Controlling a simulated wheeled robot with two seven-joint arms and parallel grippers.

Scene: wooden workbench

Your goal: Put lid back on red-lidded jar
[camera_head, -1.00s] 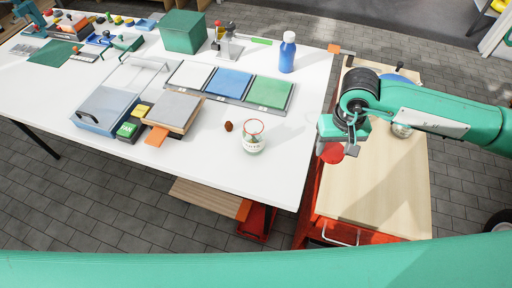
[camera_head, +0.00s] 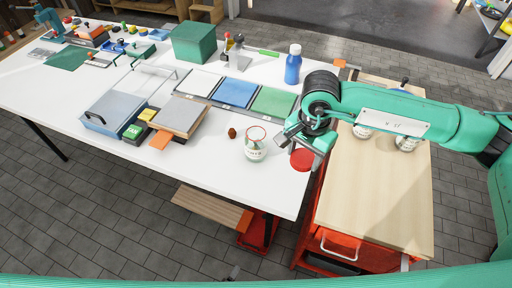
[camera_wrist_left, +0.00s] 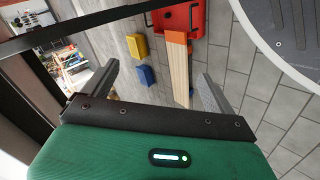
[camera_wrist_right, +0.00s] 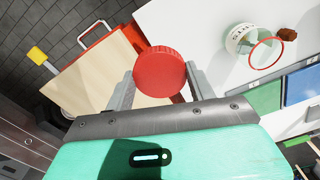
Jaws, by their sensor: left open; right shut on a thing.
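The jar (camera_head: 255,148) stands upright and open on the white table, near its front right edge, with a red ring around its mouth. It also shows in the right wrist view (camera_wrist_right: 241,40). The red lid (camera_head: 301,160) is held between the fingers of my right gripper (camera_head: 306,148), to the right of the jar and apart from it. In the right wrist view the round ribbed lid (camera_wrist_right: 159,72) fills the gap between the fingertips. My left gripper (camera_wrist_left: 160,88) is open and empty, seen only in its own wrist view, over the floor area.
A small brown object (camera_head: 232,133) lies left of the jar. White, blue and green panels (camera_head: 234,92) lie behind it. A blue bottle (camera_head: 293,65) stands at the back right. A wooden-topped red cart (camera_head: 370,205) stands right of the table, with jars on it.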

